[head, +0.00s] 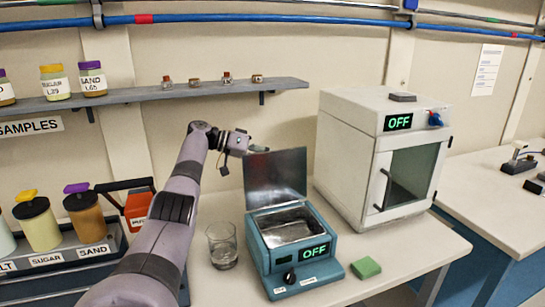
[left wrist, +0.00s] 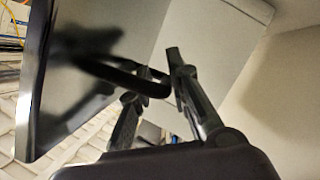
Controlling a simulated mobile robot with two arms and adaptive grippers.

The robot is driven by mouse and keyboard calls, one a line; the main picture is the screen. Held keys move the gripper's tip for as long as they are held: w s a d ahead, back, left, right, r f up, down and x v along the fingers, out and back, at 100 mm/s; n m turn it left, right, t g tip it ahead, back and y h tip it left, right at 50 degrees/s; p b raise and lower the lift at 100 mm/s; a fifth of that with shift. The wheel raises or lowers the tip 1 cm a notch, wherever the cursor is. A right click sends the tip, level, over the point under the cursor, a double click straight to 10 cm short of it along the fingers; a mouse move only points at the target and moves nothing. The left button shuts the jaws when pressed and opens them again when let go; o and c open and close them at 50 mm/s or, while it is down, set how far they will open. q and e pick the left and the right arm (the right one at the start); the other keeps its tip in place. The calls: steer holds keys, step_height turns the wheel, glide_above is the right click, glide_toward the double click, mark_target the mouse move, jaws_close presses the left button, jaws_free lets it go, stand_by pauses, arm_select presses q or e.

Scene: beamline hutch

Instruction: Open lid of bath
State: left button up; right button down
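The teal bath (head: 290,230) stands on the bench with its display reading OFF. Its metal lid (head: 276,177) is raised about upright at the back edge, and the basin below is uncovered. My left gripper (head: 257,149) is at the top left of the raised lid, partly hidden behind it. In the left wrist view, the dark lid panel (left wrist: 75,75) fills the left side. A black curved handle (left wrist: 110,76) reaches from it to between my fingers, which stand apart; I cannot tell whether they touch it. My right gripper is out of view.
A white oven (head: 345,150) reading OFF stands right of the bath. A glass beaker (head: 222,245) is close on its left, and a green block (head: 366,267) lies at its front right. A shelf (head: 150,95) with jars runs along the wall behind my arm.

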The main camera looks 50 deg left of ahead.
arm_select(q)
step_height(320, 180, up, 10)
steer(key=shift+f, duration=0.1)
stand_by(0.8)
